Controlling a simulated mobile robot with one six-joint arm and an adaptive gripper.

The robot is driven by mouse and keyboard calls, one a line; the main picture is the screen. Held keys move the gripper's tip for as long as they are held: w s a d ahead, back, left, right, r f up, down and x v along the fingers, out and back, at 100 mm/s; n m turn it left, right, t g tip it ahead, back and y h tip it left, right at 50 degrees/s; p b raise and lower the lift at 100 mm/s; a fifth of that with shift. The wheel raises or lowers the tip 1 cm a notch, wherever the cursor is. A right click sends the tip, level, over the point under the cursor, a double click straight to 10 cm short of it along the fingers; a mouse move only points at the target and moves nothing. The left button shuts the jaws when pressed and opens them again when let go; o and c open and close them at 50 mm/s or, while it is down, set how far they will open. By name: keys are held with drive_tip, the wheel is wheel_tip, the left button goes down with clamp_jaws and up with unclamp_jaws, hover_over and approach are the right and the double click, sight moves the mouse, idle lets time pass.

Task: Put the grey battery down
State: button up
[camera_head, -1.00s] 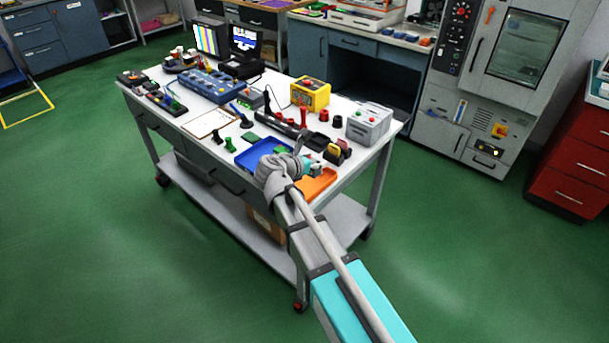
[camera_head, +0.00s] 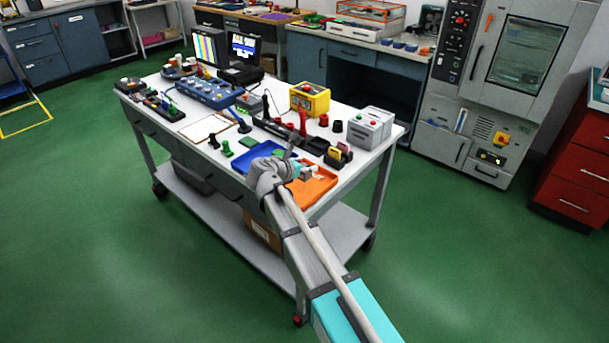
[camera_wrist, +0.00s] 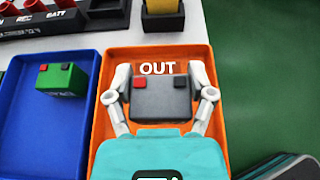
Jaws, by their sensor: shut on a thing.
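The grey battery (camera_wrist: 162,100) shows in the wrist view, with a red terminal at its left corner and a dark one at its right. My gripper (camera_wrist: 162,92) is shut on it, one finger on each side. The battery is over or in the orange tray (camera_wrist: 105,118), just below the "OUT" lettering. I cannot tell whether it touches the tray floor. In the head view my gripper (camera_head: 306,172) is over the orange tray (camera_head: 318,188), and the wrist partly hides the tray.
The blue tray (camera_wrist: 15,160) lies left of the orange one and holds a green battery (camera_wrist: 62,78). A dark rack (camera_wrist: 40,28) and a yellow block (camera_wrist: 162,20) in a black holder stand behind. Green floor lies beyond the table's right edge.

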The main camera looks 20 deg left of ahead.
sight(305, 174)
drive_tip(key=shift+w+a+f+b, duration=0.15)
drive_tip(key=shift+w+f+b, duration=0.05)
drive_tip(key=shift+f+b, duration=0.2)
drive_tip(key=shift+w+a+f+b, duration=0.15)
drive_tip(key=shift+w+f+b, duration=0.05)
drive_tip(key=shift+f+b, duration=0.2)
drive_tip(key=shift+d+f+b, duration=0.1)
drive_tip(key=shift+f+b, duration=1.1)
drive_tip(key=shift+f, duration=0.05)
drive_tip(key=shift+s+f, duration=0.1)
drive_tip(key=shift+f, duration=0.05)
drive_tip(key=o, duration=1.2)
drive_tip(key=shift+o, duration=0.2)
drive_tip(key=shift+r, duration=0.2)
